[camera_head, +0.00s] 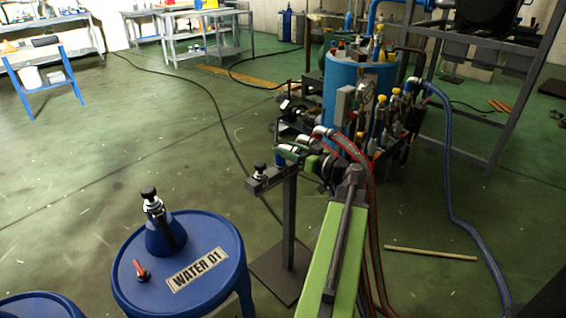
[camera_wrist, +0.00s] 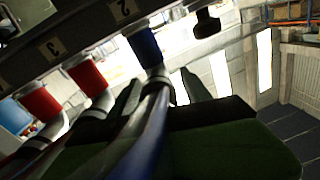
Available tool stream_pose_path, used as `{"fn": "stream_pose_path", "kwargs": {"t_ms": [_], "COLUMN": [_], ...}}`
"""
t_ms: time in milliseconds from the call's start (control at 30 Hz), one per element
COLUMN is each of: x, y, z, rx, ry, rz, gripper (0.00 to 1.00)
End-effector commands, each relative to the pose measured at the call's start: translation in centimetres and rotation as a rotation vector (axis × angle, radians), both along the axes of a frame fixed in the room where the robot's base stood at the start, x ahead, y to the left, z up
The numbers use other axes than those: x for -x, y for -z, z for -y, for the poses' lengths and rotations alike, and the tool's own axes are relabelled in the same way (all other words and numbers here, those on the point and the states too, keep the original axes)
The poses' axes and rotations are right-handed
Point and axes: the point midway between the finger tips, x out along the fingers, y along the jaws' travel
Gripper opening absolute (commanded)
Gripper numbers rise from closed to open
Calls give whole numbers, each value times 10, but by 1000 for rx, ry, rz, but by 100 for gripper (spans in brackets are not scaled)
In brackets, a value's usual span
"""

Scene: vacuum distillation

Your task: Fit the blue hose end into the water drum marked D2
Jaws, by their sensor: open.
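The blue hose end (camera_wrist: 145,48) sits in a dark rack (camera_wrist: 90,32) beside the number 2 in the wrist view, its hose running back toward me. My gripper (camera_wrist: 160,82) is open, with its dark fingers on either side of the hose just below the blue collar. I cannot tell if they touch it. In the head view my gripper (camera_head: 306,163) is at the top of the grey stand (camera_head: 289,225). A blue drum (camera_head: 200,228) labelled "WATER 01" stands left of the stand. Another blue drum (camera_head: 40,306) is cut off at bottom left; no label shows on it.
Two red hose ends (camera_wrist: 88,77) sit beside the blue one, near number 3. A blue tank with valves and a gauge (camera_head: 355,85) stands behind the stand. A blue hose (camera_head: 458,215) lies at right, and a wooden stick (camera_head: 430,254) on the floor. Open floor lies left.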

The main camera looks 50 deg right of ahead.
Motion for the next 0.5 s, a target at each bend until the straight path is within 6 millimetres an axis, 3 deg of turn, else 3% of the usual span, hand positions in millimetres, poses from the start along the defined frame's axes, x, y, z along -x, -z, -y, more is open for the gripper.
{"fn": "stream_pose_path", "kwargs": {"t_ms": [133,367,500], "x": [-26,-29,-28], "y": [0,0,0], "z": [1,1,1], "rx": [0,0,0], "ry": [-1,0,1], "rz": [0,0,0], "gripper": [56,56,37]}}
